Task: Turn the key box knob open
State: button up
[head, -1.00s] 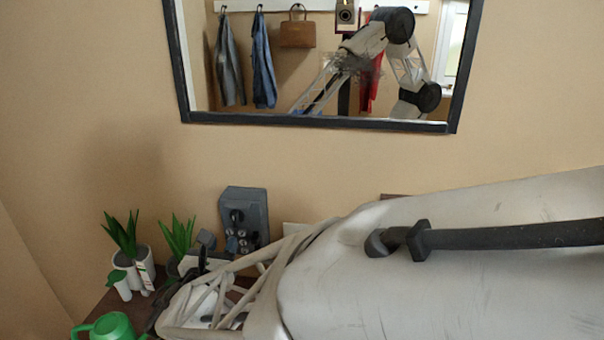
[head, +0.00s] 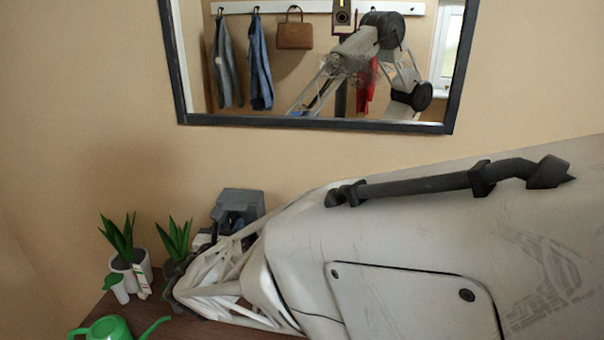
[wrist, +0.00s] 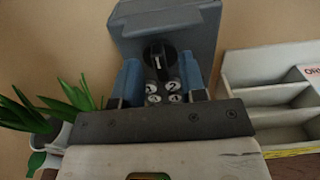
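The key box (head: 243,200) is a blue-grey box at the wall in the head view, now partly hidden behind my gripper and arm. In the wrist view the key box (wrist: 185,25) fills the top middle. Its black round knob (wrist: 158,57) carries a pale upright mark, and several round numbered buttons (wrist: 153,90) sit below it. My gripper (wrist: 162,72) is open; its two blue fingers stand left and right of the knob and buttons. The knob appears between the fingertips with gaps on both sides; I cannot tell how deep they reach. In the head view my gripper (head: 222,232) is mostly hidden.
Potted plants (head: 122,255) stand left of the box, one close to my gripper (wrist: 40,125). A green watering can (head: 105,328) is at the front left of the brown tabletop (head: 150,310). A white compartment rack (wrist: 275,92) stands right of the box. A mirror (head: 310,122) hangs above.

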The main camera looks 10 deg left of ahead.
jog(key=shift+w, duration=0.3)
grip_shut()
